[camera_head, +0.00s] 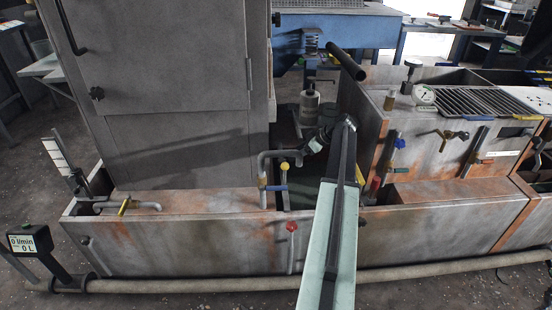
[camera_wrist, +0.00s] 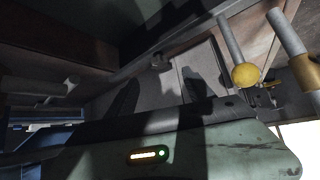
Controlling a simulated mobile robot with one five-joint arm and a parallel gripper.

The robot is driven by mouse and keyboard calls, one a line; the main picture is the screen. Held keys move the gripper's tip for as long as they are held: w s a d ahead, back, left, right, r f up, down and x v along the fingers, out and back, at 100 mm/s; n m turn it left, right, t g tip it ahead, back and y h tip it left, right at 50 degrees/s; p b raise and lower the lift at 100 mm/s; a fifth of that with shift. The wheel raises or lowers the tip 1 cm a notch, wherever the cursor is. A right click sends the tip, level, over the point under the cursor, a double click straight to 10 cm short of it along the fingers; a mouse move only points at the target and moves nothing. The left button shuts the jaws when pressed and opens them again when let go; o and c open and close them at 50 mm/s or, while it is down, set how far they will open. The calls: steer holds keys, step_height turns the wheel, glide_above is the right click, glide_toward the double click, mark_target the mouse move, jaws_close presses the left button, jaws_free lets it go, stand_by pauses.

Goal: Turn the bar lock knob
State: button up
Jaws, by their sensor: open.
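I cannot tell for certain which part is the bar lock knob. Another dark knob (camera_head: 411,65) stands on a post at the upper right. My gripper (camera_wrist: 158,78) shows in the wrist view as two dark fingers spread apart with nothing seen between them. A yellow ball end (camera_wrist: 245,76) on a grey rod is right of the fingers in the wrist view.
A grey pipe (camera_head: 266,165) with a yellow knob (camera_head: 284,167) stands left of my arm. A red knob (camera_head: 291,226) is on the rusty trough front (camera_head: 180,248). A dark bar (camera_head: 346,61) slants above my arm. A gauge (camera_head: 424,95) and valve handles are at right.

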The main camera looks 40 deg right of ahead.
mark_target(283, 161)
steer(key=b+x, duration=0.5)
steer(key=x, duration=0.3)
steer(key=shift+b, duration=0.3)
steer(key=shift+r, duration=0.15)
jaws_close()
steer(key=shift+s+a+m+h, duration=0.25)
steer(key=shift+a+m+h, duration=0.15)
steer(key=shift+m+h, duration=0.55)
steer(key=shift+m+t+h, duration=0.3)
steer(key=shift+m+h, duration=0.35)
steer(key=shift+m, duration=0.5)
steer(key=shift+w+d, duration=0.1)
jaws_free()
